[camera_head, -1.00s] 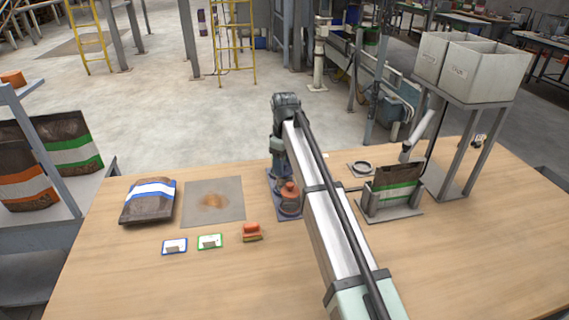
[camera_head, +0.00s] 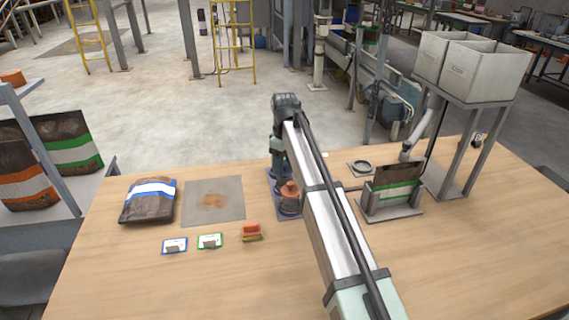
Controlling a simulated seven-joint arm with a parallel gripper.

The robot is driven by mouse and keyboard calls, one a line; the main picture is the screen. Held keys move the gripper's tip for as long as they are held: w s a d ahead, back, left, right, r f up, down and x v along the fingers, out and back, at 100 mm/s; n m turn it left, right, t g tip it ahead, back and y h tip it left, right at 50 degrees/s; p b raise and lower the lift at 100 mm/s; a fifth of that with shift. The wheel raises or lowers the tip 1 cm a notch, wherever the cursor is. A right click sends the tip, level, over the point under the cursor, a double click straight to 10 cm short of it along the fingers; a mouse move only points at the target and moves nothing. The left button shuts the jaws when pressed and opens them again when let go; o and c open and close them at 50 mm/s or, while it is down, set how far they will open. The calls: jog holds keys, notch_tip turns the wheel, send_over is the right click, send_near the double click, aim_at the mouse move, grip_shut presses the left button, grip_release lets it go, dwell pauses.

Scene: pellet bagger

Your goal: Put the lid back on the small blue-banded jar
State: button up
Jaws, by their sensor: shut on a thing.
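My gripper (camera_head: 277,168) points down from my wrist at the far side of a blue mat (camera_head: 287,215). It is small and partly hidden by my arm. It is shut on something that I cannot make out. An orange-brown, rounded vessel with a knob-like top (camera_head: 290,196) stands on the mat, close in front of the gripper and beside my arm link. I cannot make out a blue-banded jar or a separate lid; my arm covers part of this area.
A blue-banded bag (camera_head: 148,204) and a grey sheet with brown grains (camera_head: 228,190) lie at left. A green-banded bag in a stand (camera_head: 393,195) and grey bins on a frame (camera_head: 480,75) stand right. The front table (camera_head: 190,290) is clear.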

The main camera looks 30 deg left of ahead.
dwell(0.3)
jog(key=o, duration=1.1)
jog(key=shift+o, duration=0.3)
jog(key=shift+o, duration=0.9)
jog(key=shift+r, duration=0.15)
jog(key=shift+r, duration=3.35)
